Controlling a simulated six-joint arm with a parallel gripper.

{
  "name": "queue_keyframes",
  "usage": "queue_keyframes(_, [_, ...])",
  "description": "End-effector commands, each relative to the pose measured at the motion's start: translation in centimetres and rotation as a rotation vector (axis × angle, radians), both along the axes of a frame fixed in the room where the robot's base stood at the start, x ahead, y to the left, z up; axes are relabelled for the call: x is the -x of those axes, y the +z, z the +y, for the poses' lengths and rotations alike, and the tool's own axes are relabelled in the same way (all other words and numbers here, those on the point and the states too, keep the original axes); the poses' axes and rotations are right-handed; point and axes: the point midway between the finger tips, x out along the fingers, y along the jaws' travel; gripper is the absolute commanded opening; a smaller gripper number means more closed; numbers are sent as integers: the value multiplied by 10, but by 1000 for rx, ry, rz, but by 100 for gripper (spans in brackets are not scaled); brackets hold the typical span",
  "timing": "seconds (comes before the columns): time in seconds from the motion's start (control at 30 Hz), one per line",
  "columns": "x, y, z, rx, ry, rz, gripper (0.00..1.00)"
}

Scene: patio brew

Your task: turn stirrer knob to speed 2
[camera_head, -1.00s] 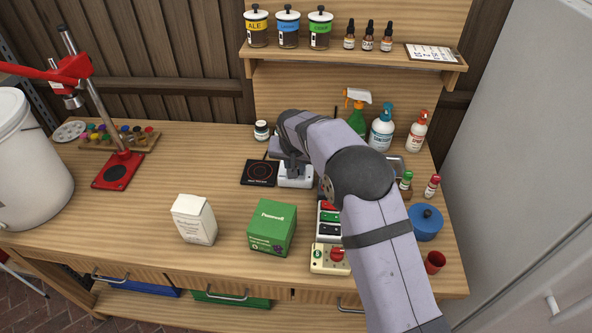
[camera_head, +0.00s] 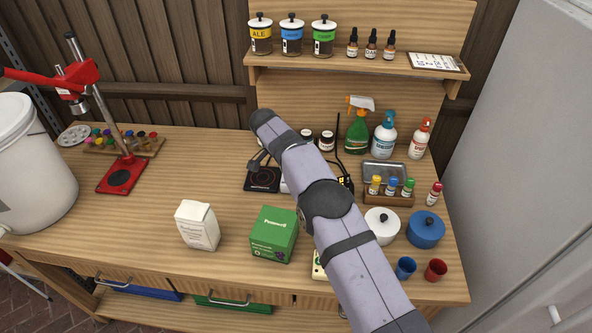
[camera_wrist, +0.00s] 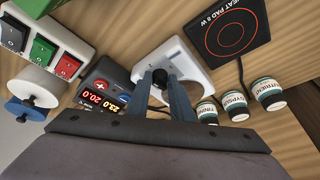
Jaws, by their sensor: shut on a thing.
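The stirrer (camera_wrist: 203,62) is a white box with a round top plate. In the wrist view its black knob (camera_wrist: 160,75) sits at the front edge, between the two blue-grey fingers of my gripper (camera_wrist: 161,82). The gripper is shut on the knob. The speed marks around the knob cannot be read. In the head view my arm covers nearly all of the stirrer, and the knob and fingertips are hidden.
A black heat pad (camera_wrist: 232,28) lies beside the stirrer. A dark controller with red digits (camera_wrist: 104,92) and a switch box (camera_wrist: 42,48) are on the other side. Several small labelled jars (camera_wrist: 237,107) stand close by. A green box (camera_head: 273,235) stands in front.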

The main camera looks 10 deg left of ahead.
Motion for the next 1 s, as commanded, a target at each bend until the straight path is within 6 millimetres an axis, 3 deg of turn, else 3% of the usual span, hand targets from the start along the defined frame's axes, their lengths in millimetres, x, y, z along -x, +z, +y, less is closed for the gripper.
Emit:
queue_keyframes(0.77, [0,-1,0,1,-74,2,0])
queue_keyframes(0.8, [0,-1,0,1,-74,2,25])
queue_keyframes(1.0, [0,0,0,0,-73,1,27])
